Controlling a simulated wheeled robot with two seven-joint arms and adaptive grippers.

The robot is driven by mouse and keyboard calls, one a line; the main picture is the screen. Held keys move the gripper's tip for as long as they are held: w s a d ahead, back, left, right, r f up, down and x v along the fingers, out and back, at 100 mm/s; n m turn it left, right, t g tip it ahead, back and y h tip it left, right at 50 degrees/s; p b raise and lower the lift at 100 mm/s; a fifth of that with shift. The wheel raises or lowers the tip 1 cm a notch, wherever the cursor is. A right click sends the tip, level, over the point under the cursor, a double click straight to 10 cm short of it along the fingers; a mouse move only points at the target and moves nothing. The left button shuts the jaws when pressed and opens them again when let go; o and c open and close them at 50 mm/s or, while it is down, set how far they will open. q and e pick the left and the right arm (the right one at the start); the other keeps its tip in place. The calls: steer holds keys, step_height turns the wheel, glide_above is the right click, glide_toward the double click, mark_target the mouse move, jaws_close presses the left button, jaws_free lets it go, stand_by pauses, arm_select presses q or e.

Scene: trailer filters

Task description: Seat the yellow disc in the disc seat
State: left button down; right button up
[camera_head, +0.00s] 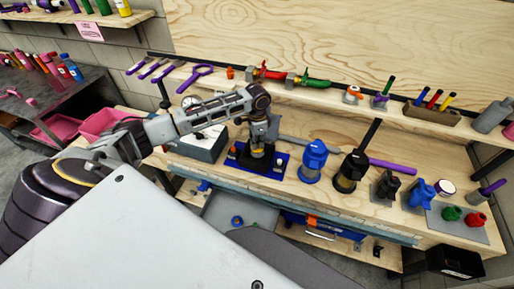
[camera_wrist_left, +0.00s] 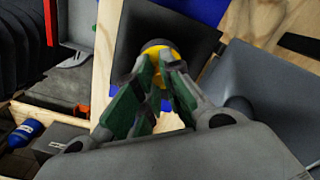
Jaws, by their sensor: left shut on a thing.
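My left gripper (camera_head: 258,147) reaches down over the workbench and is shut on the yellow disc. In the left wrist view the yellow disc (camera_wrist_left: 178,51) shows between and just beyond the green-padded fingertips (camera_wrist_left: 160,66). Only part of the disc shows; the fingers hide the rest. It is right over a dark grey block, likely the disc seat (camera_wrist_left: 130,45), on a blue base plate (camera_head: 277,172). I cannot tell whether the disc touches the seat. My right gripper is not in view.
A blue canister (camera_head: 313,163) and a black-and-yellow one (camera_head: 350,172) stand to the right of the base plate. A grey box (camera_head: 200,145) stands close on its left. A shelf (camera_head: 310,97) with tools runs behind. A tray (camera_head: 235,212) lies below the bench's front edge.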

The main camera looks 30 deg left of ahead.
arm_select(q)
steer(key=shift+f, duration=1.75)
steer(key=shift+f, duration=0.1)
steer(key=c, duration=1.5)
jaws_free()
step_height(320, 180, up, 12)
steer(key=shift+r+b, duration=0.15)
steer(key=shift+b, duration=0.2)
steer(key=shift+s, duration=0.1)
